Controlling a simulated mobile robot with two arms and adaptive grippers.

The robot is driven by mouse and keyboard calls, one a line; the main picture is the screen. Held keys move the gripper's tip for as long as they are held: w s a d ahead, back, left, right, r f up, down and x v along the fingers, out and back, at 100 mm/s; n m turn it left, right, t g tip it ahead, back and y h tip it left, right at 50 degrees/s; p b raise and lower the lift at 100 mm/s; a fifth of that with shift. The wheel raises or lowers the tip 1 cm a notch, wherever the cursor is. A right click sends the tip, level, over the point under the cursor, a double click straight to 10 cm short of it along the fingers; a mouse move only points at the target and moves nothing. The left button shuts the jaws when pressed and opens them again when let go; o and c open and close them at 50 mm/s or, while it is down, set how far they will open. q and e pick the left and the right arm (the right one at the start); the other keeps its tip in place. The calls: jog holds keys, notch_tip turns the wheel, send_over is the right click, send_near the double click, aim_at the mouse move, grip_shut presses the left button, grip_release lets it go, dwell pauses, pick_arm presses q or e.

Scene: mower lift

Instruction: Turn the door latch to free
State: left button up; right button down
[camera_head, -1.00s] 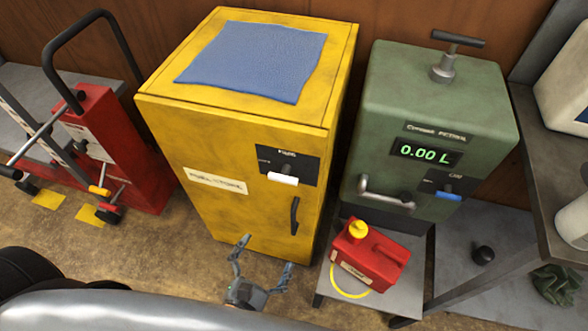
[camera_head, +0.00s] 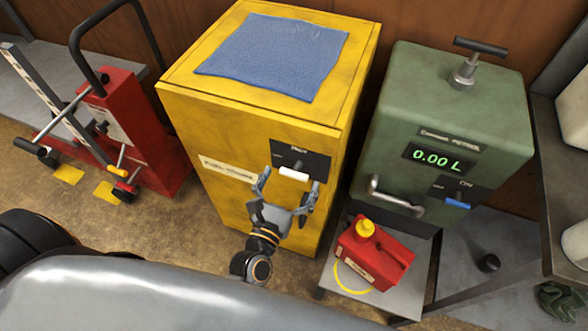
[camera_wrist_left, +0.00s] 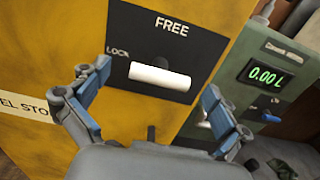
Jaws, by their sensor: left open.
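The yellow fuel-store cabinet (camera_head: 215,130) stands in the middle of the head view. Its door latch is a white bar handle (camera_head: 294,173) on a black plate (camera_head: 312,162). In the left wrist view the white handle (camera_wrist_left: 160,77) lies roughly level, with LOCK marked at its left and FREE above it. My left gripper (camera_head: 286,187) is open just in front of the latch. In the wrist view its fingers (camera_wrist_left: 148,98) stand either side of the handle, apparently not touching it. The cabinet's black door pull is hidden behind the gripper in the head view. My right gripper is not in view.
A green pump (camera_head: 455,110) reading 0.00 L stands to the right, with a grey side handle. A red fuel can (camera_head: 372,258) sits on a low stand before it. A red lift (camera_head: 135,140) stands left. A blue cloth (camera_head: 272,55) lies on the cabinet.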

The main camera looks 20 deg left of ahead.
pick_arm(q)
jog(key=shift+w, duration=0.85)
jog(key=shift+c, duration=0.4)
jog(key=c, duration=1)
